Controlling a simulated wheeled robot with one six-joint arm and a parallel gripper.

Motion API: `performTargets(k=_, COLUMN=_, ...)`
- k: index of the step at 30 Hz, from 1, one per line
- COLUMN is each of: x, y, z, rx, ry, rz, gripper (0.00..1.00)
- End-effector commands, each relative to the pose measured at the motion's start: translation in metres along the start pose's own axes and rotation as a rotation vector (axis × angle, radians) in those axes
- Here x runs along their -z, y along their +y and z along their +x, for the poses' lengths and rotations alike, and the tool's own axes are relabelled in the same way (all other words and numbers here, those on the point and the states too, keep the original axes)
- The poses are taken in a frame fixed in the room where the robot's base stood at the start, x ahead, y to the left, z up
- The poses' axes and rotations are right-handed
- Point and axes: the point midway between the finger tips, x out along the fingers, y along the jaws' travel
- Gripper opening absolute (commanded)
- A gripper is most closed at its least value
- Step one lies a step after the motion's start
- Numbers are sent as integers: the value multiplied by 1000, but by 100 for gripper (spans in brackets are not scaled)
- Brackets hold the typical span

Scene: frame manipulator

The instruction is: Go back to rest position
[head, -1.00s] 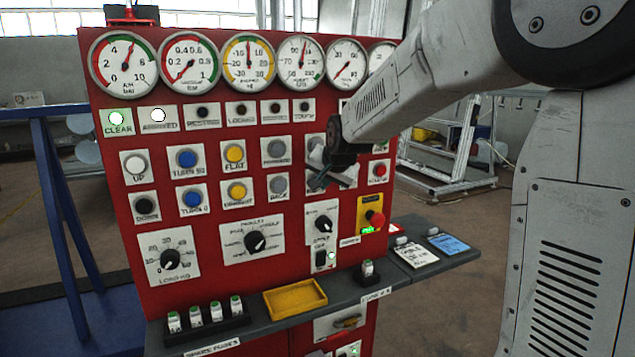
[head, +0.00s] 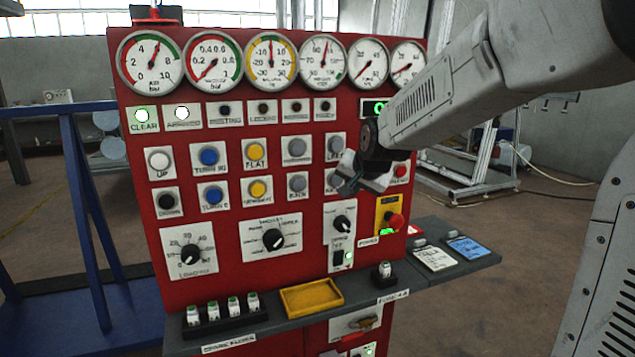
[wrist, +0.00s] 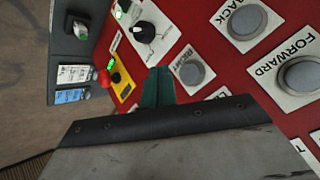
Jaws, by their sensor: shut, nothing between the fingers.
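My gripper (head: 348,180) is at the end of my grey arm, in front of the right part of the red control panel (head: 300,220). In the head view it covers some of the buttons there. In the wrist view the gripper's dark green fingers (wrist: 158,88) are together with nothing between them. They point towards the panel, near a grey round button (wrist: 190,73) beside the BACK button (wrist: 243,20) and the FORWARD button (wrist: 299,75). I cannot tell the exact gap between fingertips and panel.
A shelf sticks out below the panel, with a yellow tray (head: 311,297), small fuses in a black holder (head: 224,318) and cards (head: 433,257). A red emergency button (head: 394,221) is just below right of my gripper. A blue frame (head: 88,220) stands at left. Open floor lies at right.

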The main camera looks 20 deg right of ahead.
Motion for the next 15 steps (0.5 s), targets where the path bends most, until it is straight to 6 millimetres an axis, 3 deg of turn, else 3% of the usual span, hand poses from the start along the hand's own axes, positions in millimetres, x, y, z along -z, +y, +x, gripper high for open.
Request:
performTargets(k=4, x=0, y=0, z=0, rx=-1, ry=-1, rz=-7, gripper=0)
performTargets(k=7, x=-12, y=7, z=0, rx=-29, ry=-52, rz=-55, gripper=0)
performTargets(k=11, x=-55, y=35, z=-8, rx=-107, ry=-205, rz=-160, gripper=0)
performTargets(k=15, x=-114, y=66, z=-57, rx=-170, ry=-394, rz=-319, gripper=0)
